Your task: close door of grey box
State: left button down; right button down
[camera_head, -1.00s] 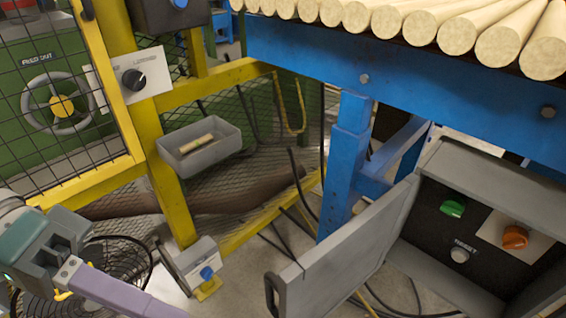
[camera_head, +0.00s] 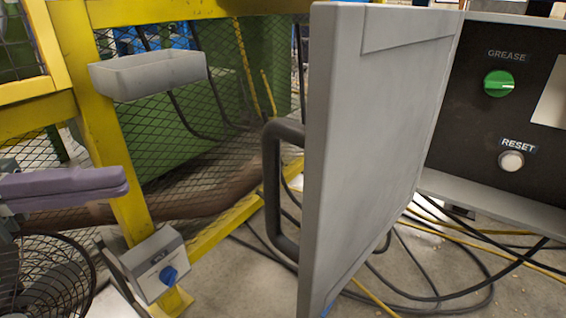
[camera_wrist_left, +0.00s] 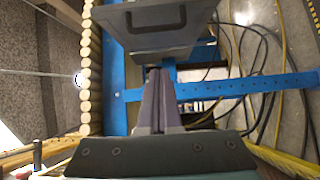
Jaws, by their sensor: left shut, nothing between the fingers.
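The grey box (camera_head: 497,190) is at the right in the head view, with its black panel showing a green GREASE knob (camera_head: 499,83) and a white RESET button (camera_head: 511,160). Its grey door (camera_head: 375,150) stands open toward me, hinged beside the panel. A dark handle (camera_head: 272,190) sticks out from the door's left side. My left gripper (camera_head: 125,184), with purple fingers, is shut and empty at the left, apart from the door. In the left wrist view the gripper (camera_wrist_left: 158,75) points toward a grey box-like part with a dark handle (camera_wrist_left: 155,18). My right gripper is not in view.
A yellow mesh fence (camera_head: 120,180) stands behind, holding a grey tray (camera_head: 150,76). A small box with a blue knob (camera_head: 155,264) sits low at the left, near a fan (camera_head: 45,275). Black and yellow cables (camera_head: 430,285) lie on the floor below the door.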

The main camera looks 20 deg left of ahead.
pick_arm(q)
jog(key=w+d+b, duration=0.1)
jog(key=w+d, duration=0.1)
jog(key=d, duration=0.9)
jog(key=shift+w, duration=0.4)
jog(key=shift+s+d, duration=0.1)
jog(key=shift+d, duration=0.1)
